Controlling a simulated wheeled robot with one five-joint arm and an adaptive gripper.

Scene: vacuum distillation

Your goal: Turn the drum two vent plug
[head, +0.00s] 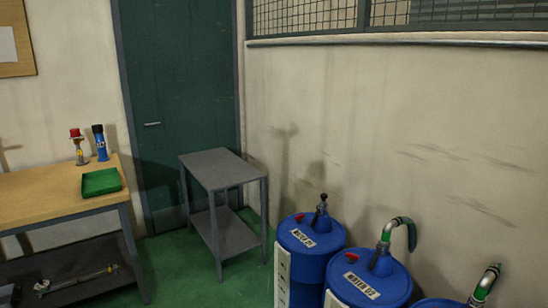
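Several blue drums stand along the wall at the lower right. The middle drum (386,290) has a white label (361,285) that seems to read "WATER 02". A small red plug (352,257) sits on its top, left of a pump fitting with a green curved spout (398,223). The drum to its left (316,262) also has a red plug (299,217), a label and a dark pump fitting (320,209). A third drum (440,303) is cut off at the lower right edge, and no plug shows on it. My gripper is not in view.
A grey two-shelf table (219,168) stands left of the drums. A wooden bench (50,193) at the left holds a green tray (101,182), a blue bottle (100,143) and a red-topped item (78,146). Green floor (190,280) is clear between.

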